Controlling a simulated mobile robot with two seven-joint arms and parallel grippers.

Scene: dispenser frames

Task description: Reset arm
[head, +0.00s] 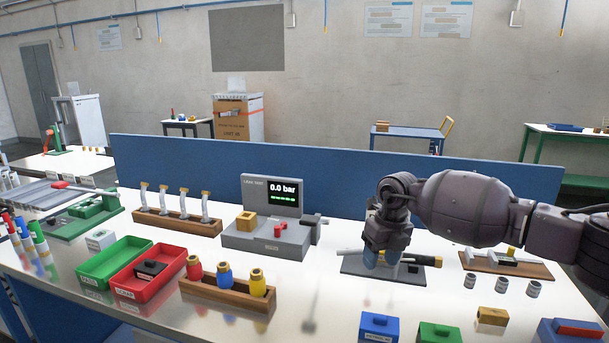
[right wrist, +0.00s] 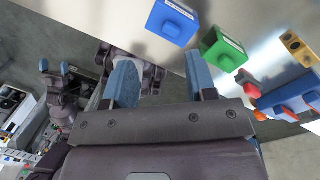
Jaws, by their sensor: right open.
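My right gripper (head: 381,258) is at the end of the arm that comes in from the right in the head view. It hangs pointing down over the dark plate (head: 358,267) with a rod and black knob, hiding part of it. Whether it touches the plate is unclear. In the right wrist view its two blue fingers (right wrist: 161,82) stand wide apart with nothing held between them. My left arm is outside the head view. A dark gripper with blue tips, seemingly my left one (right wrist: 54,70), shows small at the left of the right wrist view.
The leak tester (head: 270,232) reads 0.0 bar. A green bin (head: 110,262), a red bin (head: 145,285) and a wooden rack (head: 225,292) with coloured fittings stand left. Blue (head: 379,327) and green blocks (head: 440,333) sit at the front right. A blue panel (head: 220,168) borders the back.

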